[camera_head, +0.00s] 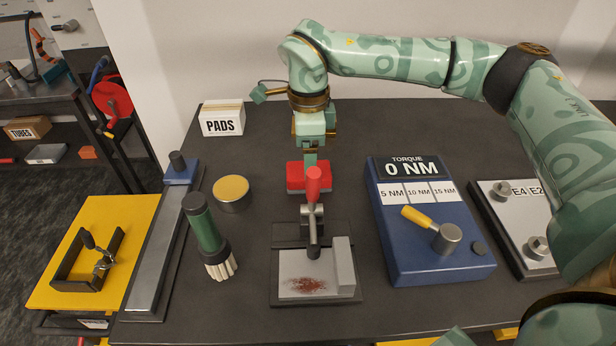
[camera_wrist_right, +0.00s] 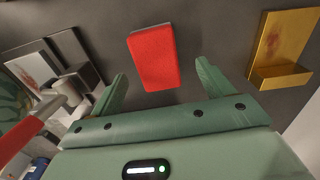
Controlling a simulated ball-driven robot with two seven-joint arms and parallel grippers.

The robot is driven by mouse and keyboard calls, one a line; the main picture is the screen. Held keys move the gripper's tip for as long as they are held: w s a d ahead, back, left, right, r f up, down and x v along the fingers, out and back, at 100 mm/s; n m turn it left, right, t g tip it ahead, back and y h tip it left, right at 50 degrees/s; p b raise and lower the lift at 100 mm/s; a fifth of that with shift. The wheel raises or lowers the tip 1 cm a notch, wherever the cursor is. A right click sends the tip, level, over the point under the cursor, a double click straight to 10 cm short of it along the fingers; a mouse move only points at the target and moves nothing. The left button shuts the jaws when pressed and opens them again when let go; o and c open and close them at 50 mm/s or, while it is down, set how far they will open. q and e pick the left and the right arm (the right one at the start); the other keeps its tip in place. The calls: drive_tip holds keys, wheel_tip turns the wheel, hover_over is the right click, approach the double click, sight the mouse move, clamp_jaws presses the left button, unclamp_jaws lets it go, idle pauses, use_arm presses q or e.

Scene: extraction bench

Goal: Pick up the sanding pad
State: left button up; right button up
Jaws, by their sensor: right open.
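The sanding pad, seen as a red block (camera_head: 295,178), lies on the dark bench top behind the clamp fixture. In the right wrist view the red pad (camera_wrist_right: 153,57) lies just beyond the fingertips, roughly centred between them. My right gripper (camera_head: 310,158) is over the pad in the head view, pointing down. It is open and empty in the right wrist view (camera_wrist_right: 163,85), with its fingers apart and the pad not gripped. The clamp's red handle hides part of the pad in the head view. My left gripper is not in view.
The clamp fixture (camera_head: 349,262) with a stained plate stands just in front of the pad. A blue torque box (camera_head: 395,262) is on the right. A green brush (camera_head: 205,225), round yellow-topped tin (camera_head: 231,192) and PADS box (camera_head: 222,124) are on the left. Bench behind the pad is clear.

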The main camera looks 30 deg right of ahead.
drive_tip(key=f, duration=0.1)
drive_tip(key=f+b, duration=0.1)
drive_tip(key=f, duration=0.3)
drive_tip(key=shift+a, duration=0.3)
drive_tip(key=shift+s+r, duration=0.1)
drive_tip(key=c, duration=1.1)
drive_tip(key=shift+o, duration=0.2)
wheel_tip(320, 180, up, 10)
drive_tip(key=shift+f+p, duration=0.2)
drive_tip(key=shift+p, duration=1)
drive_tip(key=shift+r, duration=0.25)
drive_tip(key=shift+o, duration=0.5)
